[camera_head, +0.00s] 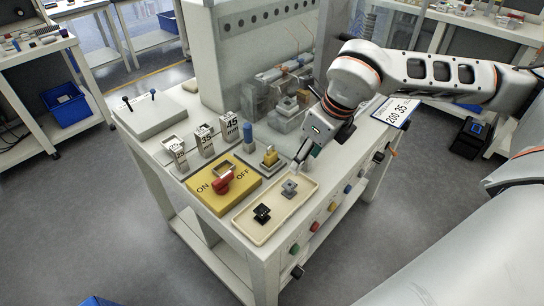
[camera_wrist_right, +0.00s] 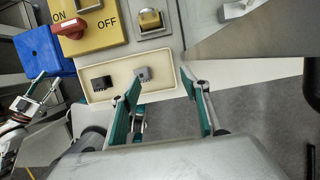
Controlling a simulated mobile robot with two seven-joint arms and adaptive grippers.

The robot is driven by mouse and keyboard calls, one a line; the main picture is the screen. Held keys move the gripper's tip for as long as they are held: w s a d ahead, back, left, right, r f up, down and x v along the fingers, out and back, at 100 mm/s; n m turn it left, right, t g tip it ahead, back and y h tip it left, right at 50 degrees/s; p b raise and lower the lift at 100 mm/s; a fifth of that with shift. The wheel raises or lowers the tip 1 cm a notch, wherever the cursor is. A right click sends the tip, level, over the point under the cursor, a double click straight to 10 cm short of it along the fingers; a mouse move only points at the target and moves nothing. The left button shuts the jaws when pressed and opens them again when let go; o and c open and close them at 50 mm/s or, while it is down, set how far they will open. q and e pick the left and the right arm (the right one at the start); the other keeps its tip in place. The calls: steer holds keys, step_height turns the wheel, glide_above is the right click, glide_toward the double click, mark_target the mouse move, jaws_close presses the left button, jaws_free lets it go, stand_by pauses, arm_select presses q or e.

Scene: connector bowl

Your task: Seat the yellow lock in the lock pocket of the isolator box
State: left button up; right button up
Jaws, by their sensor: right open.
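The yellow lock (camera_head: 270,156) stands in a grey holder right of the isolator box; it also shows at the top of the right wrist view (camera_wrist_right: 150,19). The yellow isolator box (camera_head: 208,200) has ON and OFF lettering and a red handle (camera_head: 222,184). A framed opening on it (camera_wrist_right: 88,5), perhaps the lock pocket, is cut off by the wrist view's edge. My right gripper (camera_head: 300,162) is open and empty above the tray's far end, apart from the lock; its fingers (camera_wrist_right: 162,88) stand wide. My left gripper (camera_wrist_right: 46,84) shows small at the wrist view's left; its opening is unclear.
A beige tray (camera_head: 253,232) in front holds a black piece (camera_head: 262,213) and a grey piece (camera_head: 289,188). Numbered blocks (camera_head: 205,140) and a blue cylinder (camera_head: 248,137) stand behind the box.

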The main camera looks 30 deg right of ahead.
glide_above(271, 153)
steer(key=s, duration=0.2)
steer(key=shift+w+d, duration=0.25)
steer(key=shift+d, duration=0.05)
steer(key=x, duration=0.5)
steer(key=shift+s, duration=0.1)
steer(key=shift+c, duration=0.4)
steer(key=c, duration=1.2)
